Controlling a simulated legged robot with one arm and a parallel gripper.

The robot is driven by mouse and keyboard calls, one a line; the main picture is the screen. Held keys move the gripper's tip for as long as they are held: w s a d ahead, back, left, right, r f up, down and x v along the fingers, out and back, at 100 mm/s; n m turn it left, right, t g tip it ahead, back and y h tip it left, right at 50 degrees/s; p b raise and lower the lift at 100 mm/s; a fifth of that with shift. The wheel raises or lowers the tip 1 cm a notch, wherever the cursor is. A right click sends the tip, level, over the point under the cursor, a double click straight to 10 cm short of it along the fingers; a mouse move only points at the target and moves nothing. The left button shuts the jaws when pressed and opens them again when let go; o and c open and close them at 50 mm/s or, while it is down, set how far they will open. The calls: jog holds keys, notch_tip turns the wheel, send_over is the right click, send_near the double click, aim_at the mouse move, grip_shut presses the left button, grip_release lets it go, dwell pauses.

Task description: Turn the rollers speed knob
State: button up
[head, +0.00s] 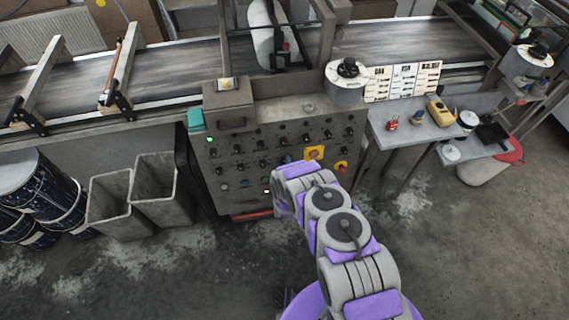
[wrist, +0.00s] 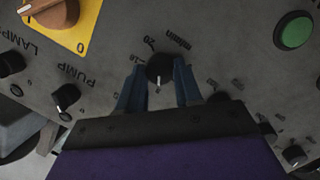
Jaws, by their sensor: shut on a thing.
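In the wrist view, a round black knob (wrist: 160,72) sits on the grey control panel, beside an upside-down scale that seems to read m/min. I take it for the speed knob; its name is not readable. Its white pointer line points toward the bottom of the picture. My gripper (wrist: 157,66) has its two blue fingers on either side of the knob and is shut on it. In the head view, the grey control panel (head: 229,187) stands below the conveyor, and my arm reaches its lower part. The gripper and held knob are largely hidden there.
Near the gripper are a PUMP knob (wrist: 66,96), a LAMPS knob (wrist: 11,64), an orange-brown switch on yellow (wrist: 50,12) and a green button (wrist: 294,30). Grey bins (head: 160,190) stand left of the panel; a side table (head: 412,132) with small items stands right.

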jog(key=shift+s+d+f+m, duration=0.1)
jog(key=shift+s+f+m, duration=0.15)
jog(key=shift+f+m, duration=0.15)
jog(key=o, duration=0.8)
jog(key=shift+o, duration=1.2)
jog(key=shift+w+r, duration=0.2)
jog(key=shift+r, duration=0.05)
jog(key=p+v, duration=0.3)
jog(key=v, duration=1.4)
jog(key=shift+s+p, duration=0.15)
jog(key=shift+p, duration=0.15)
jog(key=shift+r, duration=0.1)
